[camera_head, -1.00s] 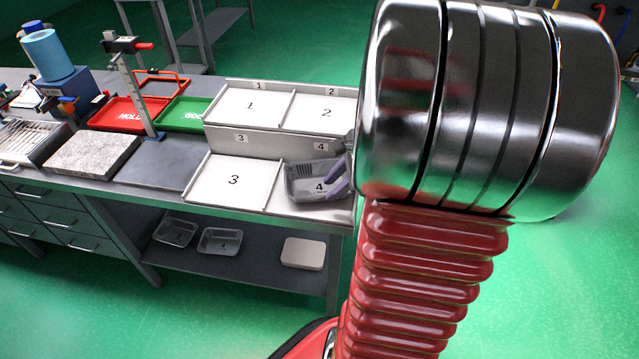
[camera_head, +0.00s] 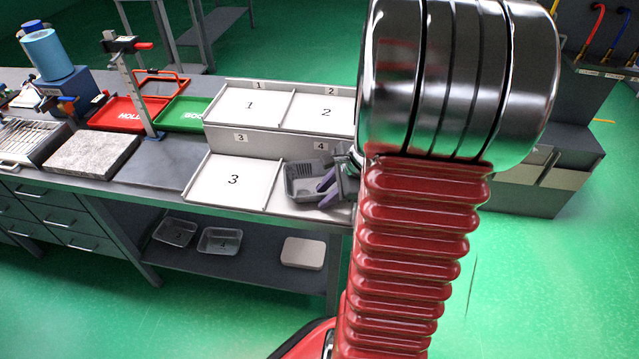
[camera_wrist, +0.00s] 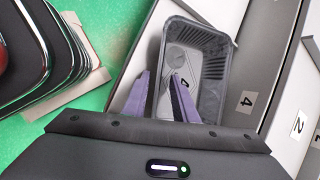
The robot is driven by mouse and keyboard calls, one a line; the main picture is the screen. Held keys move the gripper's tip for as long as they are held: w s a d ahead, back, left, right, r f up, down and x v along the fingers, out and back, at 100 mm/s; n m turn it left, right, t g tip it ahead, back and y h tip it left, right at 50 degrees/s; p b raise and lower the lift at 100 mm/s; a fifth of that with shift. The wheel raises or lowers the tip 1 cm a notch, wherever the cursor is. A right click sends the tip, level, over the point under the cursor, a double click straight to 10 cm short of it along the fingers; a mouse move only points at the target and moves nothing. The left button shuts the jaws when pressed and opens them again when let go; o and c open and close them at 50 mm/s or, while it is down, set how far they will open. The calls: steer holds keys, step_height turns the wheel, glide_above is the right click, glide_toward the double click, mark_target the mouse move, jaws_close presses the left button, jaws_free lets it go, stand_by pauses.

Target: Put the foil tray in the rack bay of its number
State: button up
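The grey foil tray (camera_head: 300,189) sits in the lower right bay of the rack, under the label 4 (camera_head: 320,146). In the wrist view the tray (camera_wrist: 214,68) lies upright, with a number 4 on its floor. My gripper (camera_head: 326,190) is at the tray's right end, with purple fingers. In the wrist view the fingers of my gripper (camera_wrist: 162,72) stand apart, one on each side of the tray's near wall, with a gap between them. Whether they touch the wall is hard to tell. My arm hides part of the bay's right side.
Rack bays 1 (camera_head: 248,105), 2 (camera_head: 322,112) and 3 (camera_head: 232,180) are empty. A red HOLD tray (camera_head: 118,115) and a green tray (camera_head: 184,114) lie left of the rack. More trays (camera_head: 219,241) stand on the shelf below. A granite block (camera_head: 92,155) is farther left.

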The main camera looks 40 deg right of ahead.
jaws_close()
stand_by(0.4)
steer(key=shift+r, duration=0.1)
step_height(320, 180, up, 10)
steer(key=shift+f, duration=0.1)
stand_by(0.5)
stand_by(0.5)
